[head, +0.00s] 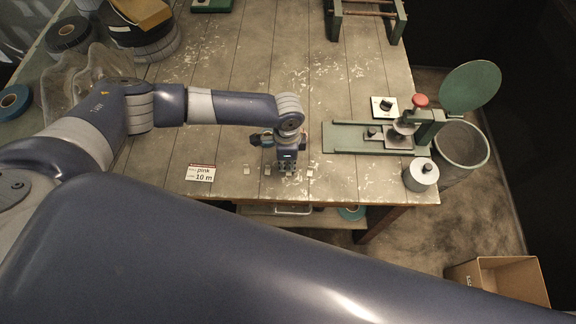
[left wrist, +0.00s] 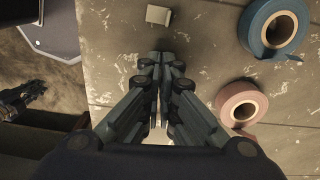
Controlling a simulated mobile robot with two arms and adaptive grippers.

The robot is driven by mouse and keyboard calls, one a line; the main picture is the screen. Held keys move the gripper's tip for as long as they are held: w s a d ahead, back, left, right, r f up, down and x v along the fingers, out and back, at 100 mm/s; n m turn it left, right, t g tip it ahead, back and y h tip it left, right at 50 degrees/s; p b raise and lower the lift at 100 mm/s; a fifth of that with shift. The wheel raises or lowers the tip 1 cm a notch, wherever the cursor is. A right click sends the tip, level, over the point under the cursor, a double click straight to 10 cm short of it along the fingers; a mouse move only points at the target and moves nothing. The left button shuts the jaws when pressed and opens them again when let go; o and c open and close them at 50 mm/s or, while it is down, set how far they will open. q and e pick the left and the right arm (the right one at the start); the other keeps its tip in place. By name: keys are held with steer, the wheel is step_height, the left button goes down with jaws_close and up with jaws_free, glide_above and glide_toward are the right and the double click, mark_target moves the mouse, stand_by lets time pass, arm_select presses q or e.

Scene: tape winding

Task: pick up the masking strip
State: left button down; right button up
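Several small pale strips lie in a row near the table's front edge in the head view, one (head: 247,171) to the left of my left gripper and one (head: 310,172) to its right. I cannot tell which is the masking strip. My left gripper (head: 287,167) points down at this row. In the left wrist view, its fingers (left wrist: 161,62) are together, with nothing clearly held between them. A cream strip (left wrist: 159,15) lies just beyond the fingertips there. A dark gripper-like part, apparently my right gripper (left wrist: 18,101), shows at that view's left edge, its fingers unclear.
A blue tape roll (left wrist: 273,28) and a pink roll (left wrist: 240,106) lie beside my left gripper. A label card (head: 201,173) is on the table's left front. A green tool (head: 370,137) and a grey cylinder (head: 421,174) stand at the right. The table's middle is clear.

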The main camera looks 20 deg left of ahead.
mark_target(287, 166)
arm_select(q)
steer(key=shift+r, duration=0.65)
step_height(287, 166, up, 2)
steer(key=shift+r+b, duration=0.15)
steer(key=shift+b, duration=0.6)
steer(key=s+d+b, duration=0.1)
steer(key=s+d, duration=0.1)
steer(key=s, duration=0.5)
steer(key=s+d+r+b, duration=0.1)
steer(key=s+d, duration=0.1)
steer(key=s, duration=0.6)
steer(key=shift+s+d+r+b, duration=0.2)
steer(key=shift+d+r+b, duration=0.05)
steer(key=shift+d+b, duration=0.1)
steer(key=shift+r, duration=0.15)
steer(key=shift+r+p, duration=1.6)
steer(key=shift+p, duration=0.9)
